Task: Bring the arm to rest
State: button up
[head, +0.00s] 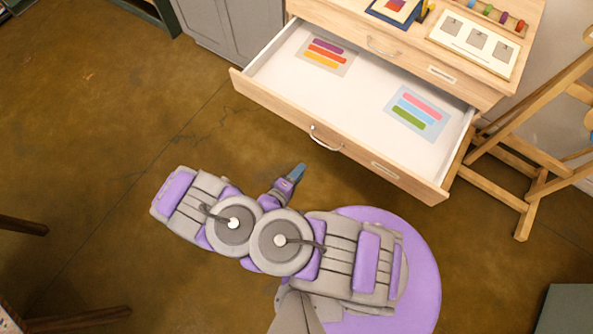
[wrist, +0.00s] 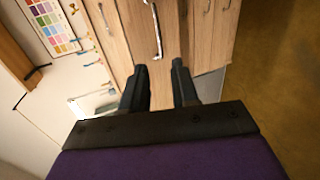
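My arm (head: 265,235) is grey and purple and lies bent above my round purple base in the head view. My gripper (head: 297,172) is dark and points up and right, toward the open drawer, with floor visible around it. In the wrist view my gripper (wrist: 161,70) has its two dark fingers apart, with nothing between them but a wooden front and a metal handle farther off. It is open and empty. The fingers' gap cannot be made out in the head view.
A wooden cabinet's drawer (head: 330,118) stands pulled out, holding two cards with coloured strips. On the cabinet top lie a white tray (head: 473,47) and a framed picture (head: 397,8). A wooden easel (head: 535,150) stands at right. Floor at left is mostly clear.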

jog(key=shift+s+a, duration=0.2)
jog(key=shift+s, duration=0.05)
dwell(0.5)
jog(key=w+a+r+m+g+y, duration=0.1)
jog(key=w+a+m+g+y, duration=0.15)
jog(key=a, duration=0.45)
jog(key=w+a+r+m+g+y, duration=0.1)
jog(key=a+r+m+g+y, duration=0.2)
jog(key=a, duration=0.5)
notch_tip(320, 180, up, 17)
jog(key=w+a+m+g+y, duration=0.2)
jog(key=a+g+y, duration=0.15)
jog(key=y, duration=0.35)
jog(key=s+d+r+g, duration=0.1)
jog(key=s+d+r, duration=0.2)
jog(key=d+r, duration=0.35)
jog(key=s+d+r+g, duration=0.1)
jog(key=s+d+r, duration=0.2)
jog(key=d+r, duration=0.35)
jog(key=s+d+r+m+g+h, duration=0.1)
jog(key=s+d+r, duration=0.3)
jog(key=s+d, duration=0.4)
jog(key=s+d+r+m+g+h, duration=0.1)
jog(key=s+d+r, duration=0.3)
jog(key=s+d, duration=0.4)
jog(key=shift+s+d+m+h, duration=0.15)
jog(key=shift+d+m+h, duration=0.7)
jog(key=shift+d, duration=0.3)
